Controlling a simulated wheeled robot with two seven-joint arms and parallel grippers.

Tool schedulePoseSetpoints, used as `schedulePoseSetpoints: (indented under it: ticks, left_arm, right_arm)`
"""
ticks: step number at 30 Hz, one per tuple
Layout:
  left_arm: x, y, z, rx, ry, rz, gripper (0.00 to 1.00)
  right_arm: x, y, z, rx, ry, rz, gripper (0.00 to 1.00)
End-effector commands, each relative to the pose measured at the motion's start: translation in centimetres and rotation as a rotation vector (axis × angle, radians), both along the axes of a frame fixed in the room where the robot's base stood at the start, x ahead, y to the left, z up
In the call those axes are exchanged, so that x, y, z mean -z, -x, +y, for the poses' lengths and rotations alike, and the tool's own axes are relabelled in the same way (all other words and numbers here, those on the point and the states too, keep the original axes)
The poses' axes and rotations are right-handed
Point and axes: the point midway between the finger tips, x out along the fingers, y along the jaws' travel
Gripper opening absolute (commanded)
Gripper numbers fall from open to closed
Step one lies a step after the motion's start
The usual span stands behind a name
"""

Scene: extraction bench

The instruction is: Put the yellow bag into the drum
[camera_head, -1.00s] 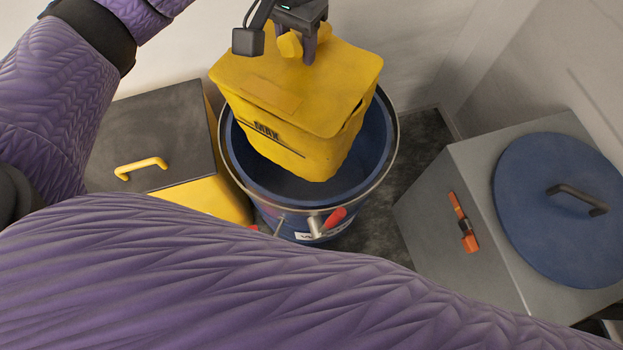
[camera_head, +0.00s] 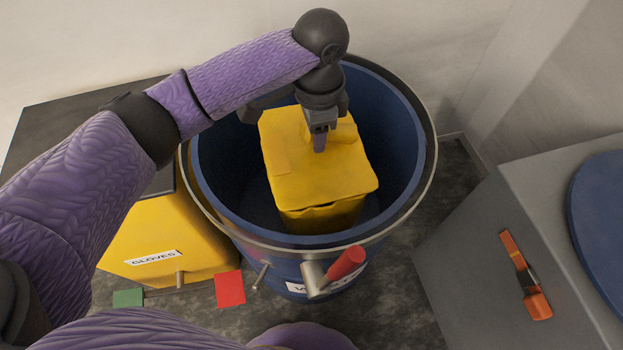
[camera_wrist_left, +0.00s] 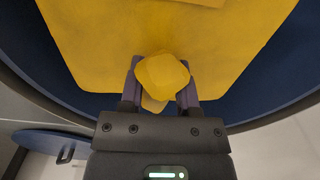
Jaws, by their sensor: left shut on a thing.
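The yellow bag (camera_head: 312,172) is box-shaped and hangs inside the open blue drum (camera_head: 410,150), below the rim, with drum wall showing around it. My left gripper (camera_head: 319,143) is above the bag, shut on the knob on its top. In the left wrist view the two fingers (camera_wrist_left: 161,82) press on either side of the yellow knob, and the bag (camera_wrist_left: 110,40) fills the area beyond it. Whether the bag's base touches the drum floor is hidden. My right gripper is not in view.
A yellow box labelled GLOVES (camera_head: 165,235) with a dark top stands left of the drum. A red-handled lever (camera_head: 345,263) sticks out from the drum's front. A grey cabinet (camera_head: 480,260) with a blue round lid (camera_head: 605,235) stands at the right.

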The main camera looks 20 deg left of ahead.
Motion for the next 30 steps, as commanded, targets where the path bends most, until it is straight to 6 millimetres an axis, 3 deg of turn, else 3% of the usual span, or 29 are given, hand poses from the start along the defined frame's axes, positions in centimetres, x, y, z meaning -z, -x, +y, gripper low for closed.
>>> schedulePoseSetpoints:
  ticks: [4, 14, 24, 25, 30]
  left_arm:
    - [4.0, 0.0, 0.1, -0.002, 0.0, 0.006, 0.0]
    - [9.0, 0.0, 0.1, -0.002, -0.001, 0.004, 0.0]
    - [8.8, 0.0, 0.0, -0.004, 0.0, -0.002, 0.0]
    - [9.0, 0.0, 0.1, -0.004, -0.001, 0.0, 0.43]
    - [9.0, 0.0, 0.1, -0.004, -0.001, 0.0, 0.76]
  right_arm:
    - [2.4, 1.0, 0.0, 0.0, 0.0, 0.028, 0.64]
    - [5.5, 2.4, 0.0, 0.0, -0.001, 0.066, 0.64]
    - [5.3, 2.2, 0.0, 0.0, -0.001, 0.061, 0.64]
    - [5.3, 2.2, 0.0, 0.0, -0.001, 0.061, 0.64]
    - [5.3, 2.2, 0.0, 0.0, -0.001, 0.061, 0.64]
